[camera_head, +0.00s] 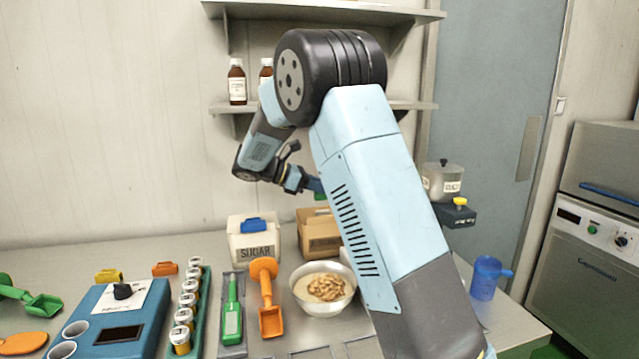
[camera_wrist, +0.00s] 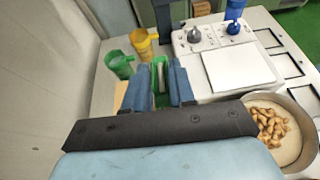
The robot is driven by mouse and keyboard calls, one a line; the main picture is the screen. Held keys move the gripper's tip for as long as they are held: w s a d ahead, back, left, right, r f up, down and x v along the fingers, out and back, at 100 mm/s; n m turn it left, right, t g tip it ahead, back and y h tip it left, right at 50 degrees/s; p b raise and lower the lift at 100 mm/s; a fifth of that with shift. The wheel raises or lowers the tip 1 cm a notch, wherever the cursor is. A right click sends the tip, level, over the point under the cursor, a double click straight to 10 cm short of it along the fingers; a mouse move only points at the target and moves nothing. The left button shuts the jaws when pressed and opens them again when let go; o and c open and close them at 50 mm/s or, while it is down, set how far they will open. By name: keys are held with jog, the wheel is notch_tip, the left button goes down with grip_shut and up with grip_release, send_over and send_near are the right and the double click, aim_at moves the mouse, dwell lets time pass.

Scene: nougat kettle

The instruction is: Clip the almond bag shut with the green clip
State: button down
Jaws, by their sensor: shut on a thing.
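My gripper (camera_head: 315,186) is raised above the back of the counter. In the wrist view its two blue fingers (camera_wrist: 160,70) stand on either side of a green piece, which looks like the green clip (camera_wrist: 159,82), and are shut on it. A bit of green also shows below the fingers in the head view. A brown bag or box (camera_head: 316,234), probably the almond bag, stands below, partly hidden by my arm; its label and top edge are not clear. A tan patch (camera_wrist: 121,94) beside the left finger may be part of it.
A white sugar bag (camera_head: 253,243) with a blue clip (camera_head: 253,225) stands left of the brown one. A bowl of nuts (camera_head: 322,289) is in front. An orange scoop (camera_head: 266,297), a row of jars and a blue jug (camera_head: 487,277) are nearby. Shelves (camera_head: 320,107) hang behind.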

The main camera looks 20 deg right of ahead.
jog(key=shift+f, duration=3.15)
jog(key=shift+f, duration=0.35)
jog(key=c, duration=0.9)
grip_release()
jog(key=shift+o, duration=0.5)
jog(key=o, duration=0.5)
jog(key=shift+r, duration=0.1)
jog(key=shift+r, duration=3.45)
